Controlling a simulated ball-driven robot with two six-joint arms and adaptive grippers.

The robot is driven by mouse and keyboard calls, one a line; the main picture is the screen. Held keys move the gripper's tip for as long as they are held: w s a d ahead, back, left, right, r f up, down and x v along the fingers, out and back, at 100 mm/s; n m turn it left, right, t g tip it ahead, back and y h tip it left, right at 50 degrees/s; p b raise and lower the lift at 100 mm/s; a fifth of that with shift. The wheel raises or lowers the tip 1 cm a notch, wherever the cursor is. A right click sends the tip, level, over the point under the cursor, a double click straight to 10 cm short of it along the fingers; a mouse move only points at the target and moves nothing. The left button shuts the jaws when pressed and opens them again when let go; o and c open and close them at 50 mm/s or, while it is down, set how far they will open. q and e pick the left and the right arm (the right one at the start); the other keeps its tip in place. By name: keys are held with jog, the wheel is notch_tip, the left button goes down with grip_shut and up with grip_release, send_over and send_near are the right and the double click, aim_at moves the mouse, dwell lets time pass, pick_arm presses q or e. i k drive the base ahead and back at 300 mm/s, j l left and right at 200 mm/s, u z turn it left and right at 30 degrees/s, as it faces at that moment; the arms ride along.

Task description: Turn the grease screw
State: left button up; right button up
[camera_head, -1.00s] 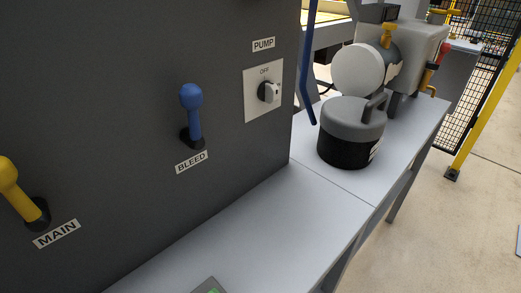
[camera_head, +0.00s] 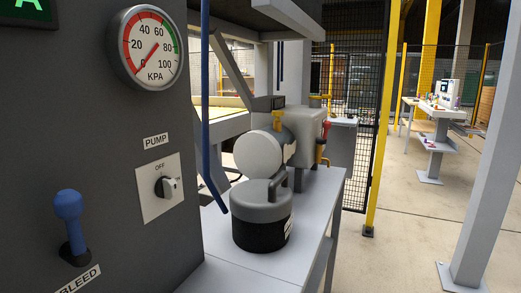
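The pump unit (camera_head: 308,127) is a grey body with a round pale end cover (camera_head: 258,155) on a grey bench. A yellow fitting (camera_head: 278,119) stands on top, by the cover. Another yellow part (camera_head: 319,98) sits on the body's top, and a red handle (camera_head: 325,127) and a yellow tap (camera_head: 321,158) are on its right side. I cannot tell which part is the grease screw. Neither of my grippers is in view.
A grey-and-black canister (camera_head: 262,226) stands before the pump unit. A dark panel at left carries a gauge (camera_head: 152,47), pump switch (camera_head: 168,187) and blue bleed lever (camera_head: 70,222). A blue hose (camera_head: 206,120) hangs beside it. Open floor (camera_head: 405,235) lies right.

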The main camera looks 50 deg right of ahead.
aim_at(278, 113)
jog(key=k+z, duration=0.1)
jog(key=z, duration=0.35)
jog(key=k+l+z, duration=0.1)
jog(key=z, duration=0.35)
jog(key=l+z, duration=0.15)
jog(key=z, duration=0.3)
jog(key=k+l, duration=0.05)
